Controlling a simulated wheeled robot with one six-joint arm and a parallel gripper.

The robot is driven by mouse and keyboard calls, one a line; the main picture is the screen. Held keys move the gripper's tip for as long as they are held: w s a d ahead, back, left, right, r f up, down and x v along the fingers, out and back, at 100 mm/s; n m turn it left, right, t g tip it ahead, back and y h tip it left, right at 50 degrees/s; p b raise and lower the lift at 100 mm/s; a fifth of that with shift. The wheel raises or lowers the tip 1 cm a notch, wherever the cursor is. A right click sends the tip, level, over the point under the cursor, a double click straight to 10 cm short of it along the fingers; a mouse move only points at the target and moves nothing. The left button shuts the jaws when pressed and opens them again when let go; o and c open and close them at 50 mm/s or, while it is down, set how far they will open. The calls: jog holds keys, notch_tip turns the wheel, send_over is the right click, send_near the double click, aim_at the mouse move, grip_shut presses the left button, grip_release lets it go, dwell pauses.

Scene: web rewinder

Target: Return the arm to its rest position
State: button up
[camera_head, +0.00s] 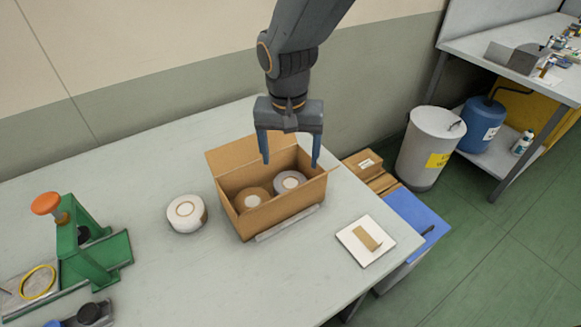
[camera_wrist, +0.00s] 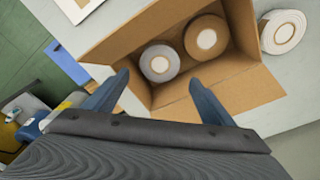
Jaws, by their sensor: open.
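My gripper (camera_head: 290,150) hangs fingers-down from the arm over the open cardboard box (camera_head: 284,212) on the grey table. Its two blue fingers are apart with nothing between them. In the wrist view my gripper (camera_wrist: 160,95) also shows open, with the box (camera_wrist: 120,38) beyond the fingertips. Inside the box lie two rolls, a brown one (camera_head: 252,201) and a white-grey one (camera_head: 290,182). The wrist view shows the same brown roll (camera_wrist: 207,38) and white-grey roll (camera_wrist: 160,63) side by side on the box floor.
A white roll (camera_head: 186,213) stands on the table (camera_head: 150,265) left of the box. A green device with an orange knob (camera_head: 46,203) is at far left. A white square with a brown piece (camera_head: 366,241) lies to the right. A grey bin (camera_head: 428,148) stands beyond the table.

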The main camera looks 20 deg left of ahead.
jog(key=shift+r, duration=0.5)
jog(key=shift+s, duration=0.1)
notch_tip(320, 180, up, 9)
jog(key=s+p, duration=0.2)
jog(key=p, duration=0.7)
jog(key=shift+s+r, duration=0.15)
jog(key=shift+s, duration=0.1)
